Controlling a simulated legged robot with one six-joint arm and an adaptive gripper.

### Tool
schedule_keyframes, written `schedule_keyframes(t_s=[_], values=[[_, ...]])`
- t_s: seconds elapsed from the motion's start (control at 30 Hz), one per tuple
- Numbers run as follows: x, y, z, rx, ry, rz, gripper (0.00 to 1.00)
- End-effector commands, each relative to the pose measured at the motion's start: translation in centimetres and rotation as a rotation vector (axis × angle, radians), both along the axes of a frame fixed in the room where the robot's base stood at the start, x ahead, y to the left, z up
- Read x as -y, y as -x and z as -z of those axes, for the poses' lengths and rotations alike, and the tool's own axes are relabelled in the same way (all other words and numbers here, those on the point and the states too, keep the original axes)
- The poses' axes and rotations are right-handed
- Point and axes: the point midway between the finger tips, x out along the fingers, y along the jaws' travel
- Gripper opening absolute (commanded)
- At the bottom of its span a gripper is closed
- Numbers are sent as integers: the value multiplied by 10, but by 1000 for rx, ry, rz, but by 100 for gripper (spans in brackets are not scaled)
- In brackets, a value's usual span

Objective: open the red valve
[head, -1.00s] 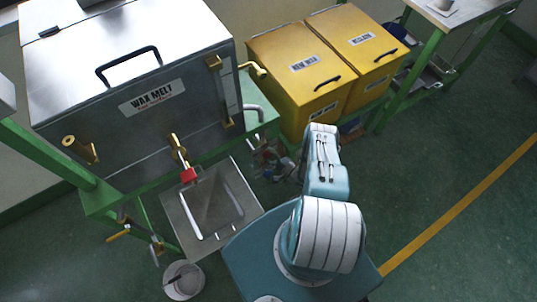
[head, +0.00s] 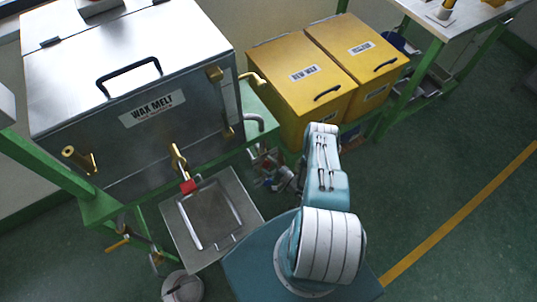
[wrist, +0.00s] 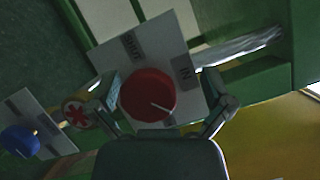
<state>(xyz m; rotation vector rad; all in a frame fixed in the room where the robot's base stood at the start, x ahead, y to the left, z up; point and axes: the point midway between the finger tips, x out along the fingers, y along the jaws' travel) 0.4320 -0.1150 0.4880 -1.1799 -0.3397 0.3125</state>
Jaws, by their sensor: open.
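The red valve (wrist: 148,94) is a round red knob with a pale line on its face, in the middle of the wrist view. A white plate with printed lettering lies behind it. My gripper (wrist: 161,82) is open, with one finger on each side of the knob; I cannot tell whether they touch it. In the head view my gripper (head: 288,178) is low beside the green stand, small and partly hidden by my arm.
A blue knob (wrist: 20,140) sits on another white plate at left in the wrist view. Yellow bins (head: 345,65) stand behind my arm. Floor at right is clear.

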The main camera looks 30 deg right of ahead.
Motion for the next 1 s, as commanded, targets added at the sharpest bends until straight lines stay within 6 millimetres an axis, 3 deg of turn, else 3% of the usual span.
schedule_keyframes(t_s=[0.03, 0.4, 1.0], values=[[16, -8, -22, 45, 9, 27, 100], [20, -9, -71, 41, 8, 33, 100], [14, -7, -77, 34, 8, 26, 100]])
